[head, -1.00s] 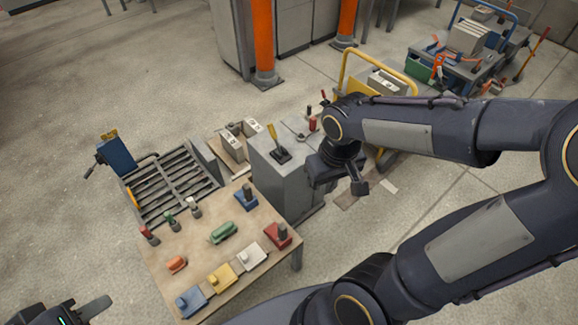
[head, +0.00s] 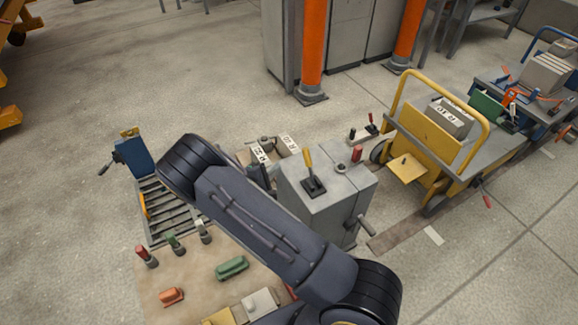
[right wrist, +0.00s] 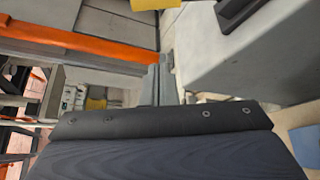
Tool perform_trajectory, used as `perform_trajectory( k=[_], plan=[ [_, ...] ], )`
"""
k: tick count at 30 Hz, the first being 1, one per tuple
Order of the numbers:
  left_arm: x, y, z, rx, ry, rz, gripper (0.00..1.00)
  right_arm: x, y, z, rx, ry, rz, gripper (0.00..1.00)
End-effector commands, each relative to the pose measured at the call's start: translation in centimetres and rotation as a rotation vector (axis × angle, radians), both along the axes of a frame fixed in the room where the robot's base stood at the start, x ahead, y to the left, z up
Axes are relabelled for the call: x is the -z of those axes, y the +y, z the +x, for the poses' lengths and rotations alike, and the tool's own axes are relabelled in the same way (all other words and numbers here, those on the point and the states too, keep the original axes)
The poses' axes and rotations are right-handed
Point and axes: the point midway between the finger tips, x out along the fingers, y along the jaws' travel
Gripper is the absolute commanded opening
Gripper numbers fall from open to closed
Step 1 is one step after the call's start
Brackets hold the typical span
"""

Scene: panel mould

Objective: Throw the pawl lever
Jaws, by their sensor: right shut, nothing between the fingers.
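A lever with a yellow handle (head: 308,160) stands on a black base plate on top of the grey cabinet (head: 345,190). It is the most likely pawl lever, though no label confirms this. My right arm crosses in front of the cabinet in the head view. My right gripper (head: 261,178) shows only as a small dark part past the arm link, close to the cabinet's left side. It is shut and empty; contact cannot be told. In the right wrist view the dark gripper body fills the bottom, and a grey surface (right wrist: 230,60) is on the right. My left gripper is out of view.
A table (head: 190,265) with coloured blocks is at lower left, partly behind my arm. A roller rack (head: 160,215) is behind it. A yellow cart (head: 430,130) stands at right. Floor at lower right is clear.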

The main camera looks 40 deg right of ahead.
Motion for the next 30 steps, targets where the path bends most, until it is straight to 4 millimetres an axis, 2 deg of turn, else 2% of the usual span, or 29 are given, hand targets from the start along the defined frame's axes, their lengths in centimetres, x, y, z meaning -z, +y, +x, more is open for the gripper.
perform_trajectory(
  k=[15,21,30],
  plan=[
    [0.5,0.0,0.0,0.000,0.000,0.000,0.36,2.3,-8.9,3.0,0.005,0.003,0.001,0.00],
    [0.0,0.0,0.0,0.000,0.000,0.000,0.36,0.7,-8.9,0.4,0.003,0.005,0.001,0.00],
    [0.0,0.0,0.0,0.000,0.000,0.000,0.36,0.4,-9.0,-0.4,0.004,0.002,0.003,0.00]
  ],
)
